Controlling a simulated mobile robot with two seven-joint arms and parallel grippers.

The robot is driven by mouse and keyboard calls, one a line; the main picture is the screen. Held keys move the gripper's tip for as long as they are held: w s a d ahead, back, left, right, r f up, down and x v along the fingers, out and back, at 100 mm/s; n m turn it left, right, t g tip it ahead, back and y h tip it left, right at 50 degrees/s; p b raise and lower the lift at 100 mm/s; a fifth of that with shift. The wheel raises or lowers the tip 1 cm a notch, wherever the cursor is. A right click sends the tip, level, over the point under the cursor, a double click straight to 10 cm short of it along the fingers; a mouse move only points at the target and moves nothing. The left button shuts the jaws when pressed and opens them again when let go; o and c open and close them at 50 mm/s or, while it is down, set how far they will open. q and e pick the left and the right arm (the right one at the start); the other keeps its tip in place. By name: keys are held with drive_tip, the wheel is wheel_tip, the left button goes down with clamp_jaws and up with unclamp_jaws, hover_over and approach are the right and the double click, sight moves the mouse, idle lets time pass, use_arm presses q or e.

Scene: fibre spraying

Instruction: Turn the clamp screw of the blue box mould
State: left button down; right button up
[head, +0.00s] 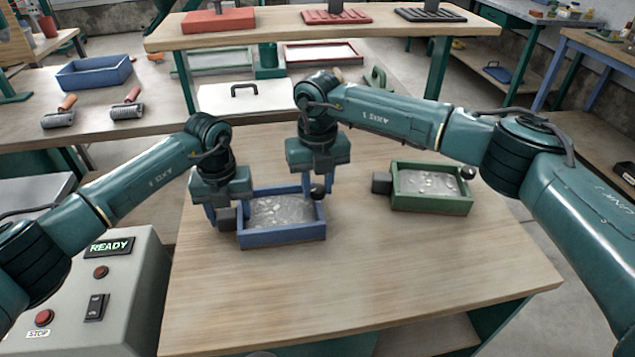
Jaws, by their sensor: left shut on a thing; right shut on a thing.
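The blue box mould (282,238) sits on the wooden table, filled with a grey, glossy material. A grey block (227,219) sticks out at its left end, and a dark round clamp screw knob (318,191) at its right end. My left gripper (226,208) points down at the left end and is shut on the grey block, partly covering it. My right gripper (319,186) points down at the right end with its fingers around the knob, shut on it. The screw's shaft is too small to make out.
A green box mould (432,204) with its own block and knob stands to the right, under my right arm. A control box (108,290) reading READY stands front left. The table front (380,290) is clear.

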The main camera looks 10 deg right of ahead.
drive_tip(key=m, duration=0.5)
drive_tip(key=shift+r+m, duration=0.1)
drive_tip(key=shift+m, duration=0.2)
drive_tip(key=m, duration=1)
drive_tip(key=shift+m, duration=0.4)
drive_tip(key=m, duration=0.5)
drive_tip(key=shift+m, duration=0.3)
drive_tip(key=o, duration=1)
